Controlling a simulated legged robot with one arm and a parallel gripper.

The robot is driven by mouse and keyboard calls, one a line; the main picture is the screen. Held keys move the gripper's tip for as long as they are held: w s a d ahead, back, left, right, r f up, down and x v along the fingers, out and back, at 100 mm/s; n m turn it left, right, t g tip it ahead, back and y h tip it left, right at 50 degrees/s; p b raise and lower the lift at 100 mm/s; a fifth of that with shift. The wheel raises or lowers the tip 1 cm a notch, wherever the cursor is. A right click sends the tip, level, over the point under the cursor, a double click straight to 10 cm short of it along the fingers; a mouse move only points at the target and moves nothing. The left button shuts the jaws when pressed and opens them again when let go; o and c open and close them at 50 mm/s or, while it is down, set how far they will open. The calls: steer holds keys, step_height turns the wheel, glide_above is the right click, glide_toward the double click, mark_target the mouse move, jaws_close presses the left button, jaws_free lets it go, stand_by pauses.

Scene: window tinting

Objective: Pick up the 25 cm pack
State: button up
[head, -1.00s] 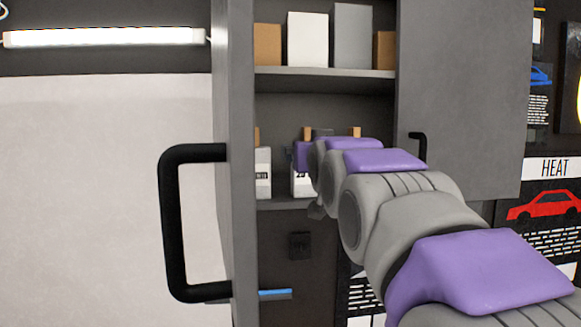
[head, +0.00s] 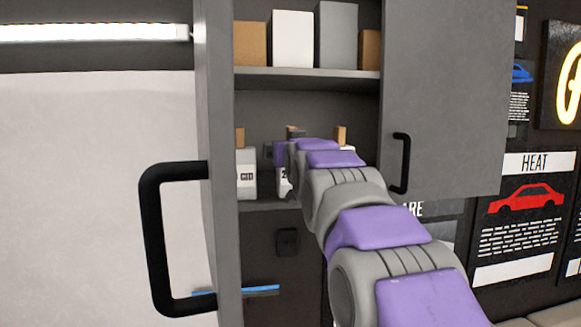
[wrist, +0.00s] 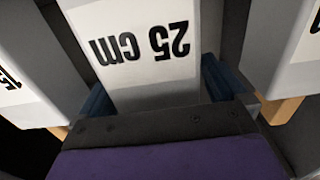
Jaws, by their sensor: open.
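The 25 cm pack (wrist: 150,45) is white-grey with a white label, and its lettering appears upside down in the wrist view. In the head view only a sliver of the pack (head: 284,182) shows on the lower cabinet shelf, the rest hidden by my arm. My gripper (wrist: 155,92) is open, with one blue-padded finger on each side of the pack's near part. I cannot tell whether the pads touch it. In the head view my gripper (head: 284,153) reaches into the cabinet in front of the pack.
Similar packs flank it closely at left (wrist: 22,75) and right (wrist: 285,55) in the wrist view. The lower shelf (head: 262,205) bears them; the upper shelf (head: 300,73) above holds several boxes. Cabinet doors with black handles stand open at left (head: 147,235) and right (head: 400,163).

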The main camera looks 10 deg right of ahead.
steer(key=shift+w, duration=0.5)
steer(key=shift+s+r, duration=0.1)
steer(key=shift+s, duration=0.05)
steer(key=shift+c, duration=0.7)
steer(key=c, duration=1)
steer(key=shift+r, duration=0.1)
